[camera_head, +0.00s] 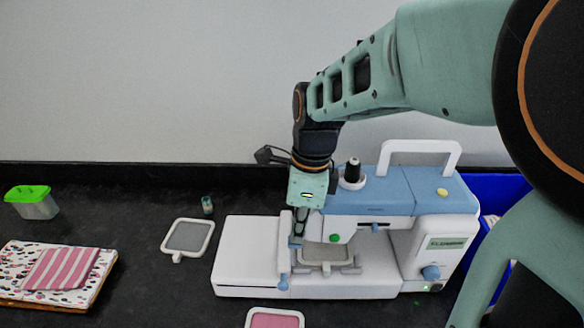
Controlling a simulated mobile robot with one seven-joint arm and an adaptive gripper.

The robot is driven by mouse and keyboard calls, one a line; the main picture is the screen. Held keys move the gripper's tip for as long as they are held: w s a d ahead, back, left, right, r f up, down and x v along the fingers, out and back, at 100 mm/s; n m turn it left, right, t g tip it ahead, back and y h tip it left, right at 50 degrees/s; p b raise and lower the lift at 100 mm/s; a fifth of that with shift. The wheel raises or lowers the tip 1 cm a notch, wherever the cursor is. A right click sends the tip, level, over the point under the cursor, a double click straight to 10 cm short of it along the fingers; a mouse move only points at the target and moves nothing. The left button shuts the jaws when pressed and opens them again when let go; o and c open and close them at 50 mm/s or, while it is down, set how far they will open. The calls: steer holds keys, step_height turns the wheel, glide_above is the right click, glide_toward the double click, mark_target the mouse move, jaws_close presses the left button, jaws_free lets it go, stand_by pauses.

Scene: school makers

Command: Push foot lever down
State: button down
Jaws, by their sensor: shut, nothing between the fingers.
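A white and blue sewing machine (445,235) stands on the dark worktop, with its needle end at the left. The presser foot lever is not clearly made out; the left end of the machine's head is partly hidden behind my gripper. A small blue tab (376,227) shows on the front of the head, right of a green button (334,238). My gripper (297,238) points down, shut and empty, in front of the head's left end. Whether its tips touch the machine I cannot tell.
A hoop (326,253) sits under the head, beside the white left carriage (243,252). Another hoop (188,237), a pink-filled hoop (275,319), a thread spool (207,205), folded fabric (62,270) and a green-lidded box (34,207) lie around. A blue bin (490,190) stands behind right.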

step_height(320, 180, down, 4)
steer(key=shift+b, duration=1.2)
steer(key=shift+r, duration=0.2)
steer(key=shift+d+r+p, duration=0.15)
steer(key=shift+d+p, duration=0.05)
steer(key=shift+p, duration=0.1)
steer(key=d, duration=0.1)
steer(key=d+p, duration=0.1)
steer(key=shift+s+d+r, duration=0.15)
steer(key=shift+d+r, duration=0.15)
steer(key=shift+r, duration=0.05)
steer(key=shift+a, duration=0.15)
